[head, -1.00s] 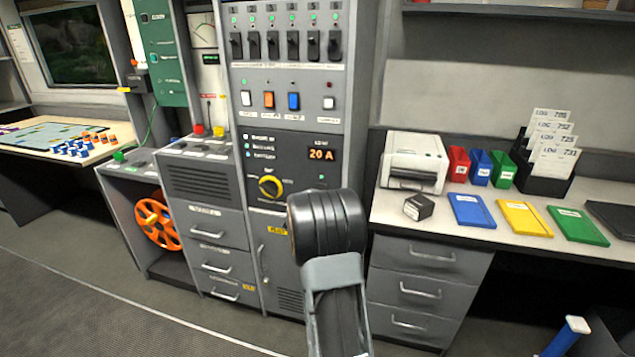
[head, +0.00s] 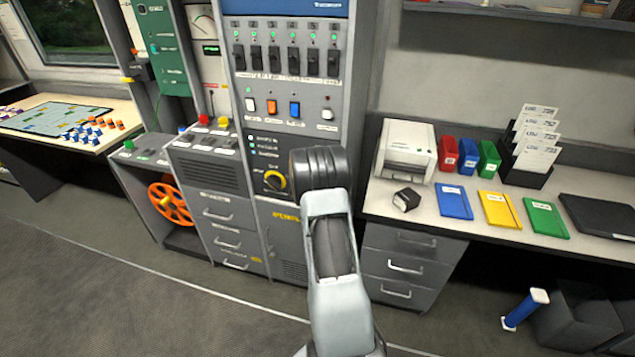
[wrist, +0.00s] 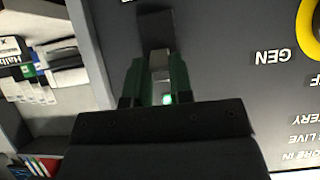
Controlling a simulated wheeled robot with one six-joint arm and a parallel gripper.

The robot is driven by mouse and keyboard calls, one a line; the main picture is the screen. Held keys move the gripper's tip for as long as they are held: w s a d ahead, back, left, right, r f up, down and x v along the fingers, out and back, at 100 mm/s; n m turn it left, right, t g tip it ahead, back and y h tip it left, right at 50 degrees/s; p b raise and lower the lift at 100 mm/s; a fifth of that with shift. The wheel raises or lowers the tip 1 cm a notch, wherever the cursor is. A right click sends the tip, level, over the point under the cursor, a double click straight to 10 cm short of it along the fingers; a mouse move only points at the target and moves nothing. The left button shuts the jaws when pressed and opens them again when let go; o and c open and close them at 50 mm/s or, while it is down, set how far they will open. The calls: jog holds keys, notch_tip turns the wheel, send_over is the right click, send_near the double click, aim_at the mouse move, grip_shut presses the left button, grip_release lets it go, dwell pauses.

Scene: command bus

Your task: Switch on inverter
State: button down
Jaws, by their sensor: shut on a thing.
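The dark grey power panel (head: 270,150) stands in the middle of the head view. It carries a yellow rotary selector (head: 275,181), which also shows in the wrist view (wrist: 306,32) beside the "GEN" label. My gripper (wrist: 158,72) is against this panel, its two green fingers shut on a small pale switch lever (wrist: 159,62). A dark block (wrist: 156,28) sits just beyond the fingertips. A small green light (wrist: 167,98) shows between the fingers. No label shows that names the lever as the inverter switch. In the head view my arm hides the gripper and lever.
Several black breakers (head: 294,62) and a row of coloured rocker switches (head: 271,106) sit higher on the panel. An orange reel (head: 170,204) is lower left.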

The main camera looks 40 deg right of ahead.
jog(key=shift+f, duration=0.1)
jog(key=shift+s, duration=0.1)
dwell(0.3)
jog(key=c, duration=1)
grip_release()
jog(key=p+v, duration=0.1)
jog(key=v, duration=1.2)
jog(key=shift+a+r, duration=0.25)
jog(key=shift+r, duration=0.05)
jog(key=shift+s, duration=0.1)
